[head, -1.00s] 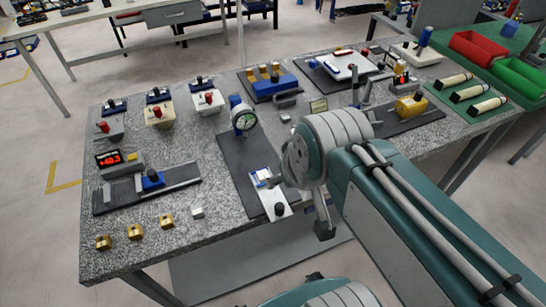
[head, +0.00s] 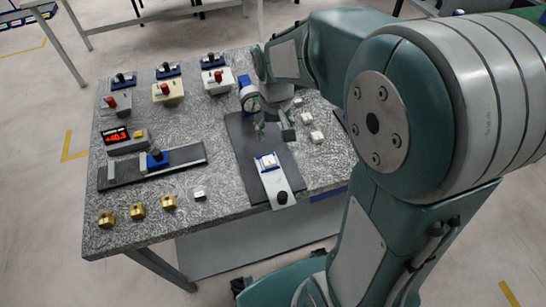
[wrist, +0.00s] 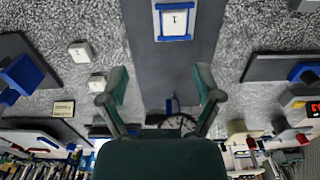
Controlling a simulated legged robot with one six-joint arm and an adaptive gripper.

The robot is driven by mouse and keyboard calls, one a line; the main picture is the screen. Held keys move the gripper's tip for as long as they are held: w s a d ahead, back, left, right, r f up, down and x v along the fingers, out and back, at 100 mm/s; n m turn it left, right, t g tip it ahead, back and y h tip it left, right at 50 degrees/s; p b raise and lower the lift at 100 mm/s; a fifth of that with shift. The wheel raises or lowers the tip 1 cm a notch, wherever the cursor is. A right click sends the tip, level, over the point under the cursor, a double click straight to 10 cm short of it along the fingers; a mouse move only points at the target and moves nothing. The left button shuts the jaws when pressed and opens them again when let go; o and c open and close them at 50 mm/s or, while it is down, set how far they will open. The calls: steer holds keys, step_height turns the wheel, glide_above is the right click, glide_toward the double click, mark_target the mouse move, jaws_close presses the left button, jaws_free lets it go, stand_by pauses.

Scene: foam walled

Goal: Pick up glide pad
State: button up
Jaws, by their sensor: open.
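Small white pads fit the name glide pad; which one is meant I cannot tell. One marked "1" (head: 267,162) lies in a blue frame on the dark mat, and it also shows at the top of the wrist view (wrist: 175,20). Two loose white pads (head: 306,118) (head: 317,137) lie right of the mat; they show left of my fingers in the wrist view (wrist: 81,52) (wrist: 97,82). Another small white block (head: 199,194) sits near the front edge. My gripper (head: 273,129) is open and empty above the mat; its spread fingers show in the wrist view (wrist: 161,80).
A round dial gauge (head: 250,98) on a blue stand rises at the mat's far end, close to my gripper. Brass blocks (head: 137,211) line the front left. A slide rail (head: 150,167) and a red display (head: 117,135) stand left.

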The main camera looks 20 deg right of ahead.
glide_above(270, 160)
steer(key=a, duration=0.1)
steer(key=f, duration=0.4)
steer(key=shift+w+f, duration=0.25)
steer(key=shift+f, duration=0.05)
steer(key=f, duration=0.2)
steer(key=d+f, duration=0.1)
steer(key=f, duration=0.1)
steer(key=shift+s+d+f, duration=0.15)
steer(key=shift+d+f, duration=0.05)
steer(key=shift+a+f, duration=0.1)
steer(key=shift+f, duration=0.2)
steer(key=shift+a, duration=0.55)
steer(key=shift+c, duration=0.6)
steer(key=c, duration=0.9)
steer(key=shift+d, duration=0.4)
steer(key=shift+c, duration=0.5)
